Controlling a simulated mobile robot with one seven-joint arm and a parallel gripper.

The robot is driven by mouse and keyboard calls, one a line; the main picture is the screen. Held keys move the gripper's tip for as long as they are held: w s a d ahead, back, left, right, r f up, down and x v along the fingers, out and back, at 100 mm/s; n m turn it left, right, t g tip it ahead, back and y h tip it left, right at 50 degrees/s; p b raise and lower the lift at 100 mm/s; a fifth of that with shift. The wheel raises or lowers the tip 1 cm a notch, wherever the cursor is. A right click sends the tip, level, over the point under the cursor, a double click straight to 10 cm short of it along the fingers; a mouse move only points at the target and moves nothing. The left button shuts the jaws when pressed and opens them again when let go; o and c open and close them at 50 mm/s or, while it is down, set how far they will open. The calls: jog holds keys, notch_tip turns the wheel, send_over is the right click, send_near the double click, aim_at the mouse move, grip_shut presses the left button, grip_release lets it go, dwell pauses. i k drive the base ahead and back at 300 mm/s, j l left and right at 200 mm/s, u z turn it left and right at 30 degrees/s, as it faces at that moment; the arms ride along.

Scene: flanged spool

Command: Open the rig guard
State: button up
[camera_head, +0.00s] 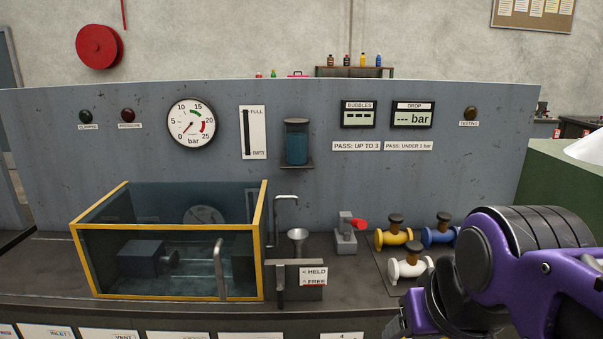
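The rig guard (166,228) is a clear box with yellow edges on the left of the bench. Its front panel stands upright, and the guard looks shut. A silver upright bar handle (219,268) shows at the right part of the front panel. Behind the panel are a dark grey block (142,258) with a short rod and a pale round disc (204,216), seen through the glass. My purple arm reaches in at the lower right, well right of the guard. My gripper's fingers do not show.
Right of the guard stand a bent pipe, a funnel (297,240), a HELD/FREE label (314,276) and a red-handled valve (347,234). Yellow (393,237), blue (440,236) and white (410,267) spools lie near my arm. A grey panel (320,190) rises behind.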

aim_at(224, 289)
jog(key=u, duration=1.3)
jog(key=i+j+z, duration=0.25)
jog(key=j+z, duration=0.25)
jog(key=i, duration=0.05)
